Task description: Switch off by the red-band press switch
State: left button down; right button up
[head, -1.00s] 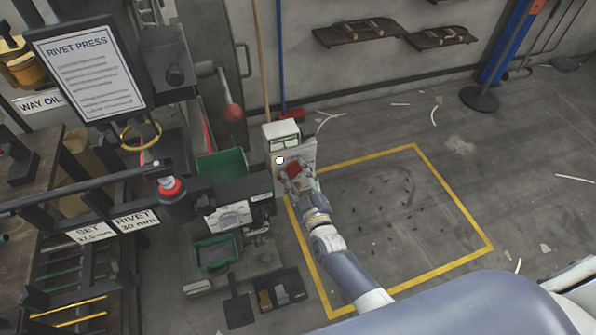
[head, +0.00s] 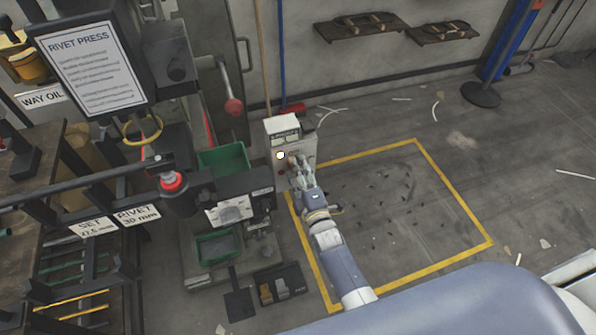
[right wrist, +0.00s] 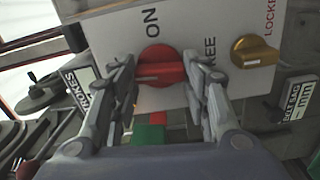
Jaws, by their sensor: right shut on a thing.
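A pale control box (head: 284,128) stands beside the rivet press, with a small display and a round white lamp on it. In the right wrist view its white panel carries a red rotary switch (right wrist: 160,68), with the word ON above it. A pale mark on the knob points left. My right gripper (right wrist: 166,92) has its fingers on either side of the red switch and is shut on it. In the head view the right gripper (head: 299,165) is at the box front and covers part of it. My left gripper is not in view.
A brass knob (right wrist: 255,52) sits on the same panel, right of the red switch. The press has a red ring (head: 171,182), a red-ball lever (head: 233,107) and a green bin (head: 223,160).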

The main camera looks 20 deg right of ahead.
jog(key=shift+n, duration=0.6)
jog(key=o, duration=1.1)
jog(key=shift+c, duration=0.2)
jog(key=s, duration=0.7)
jog(key=shift+s, duration=0.25)
jog(key=shift+d, duration=0.1)
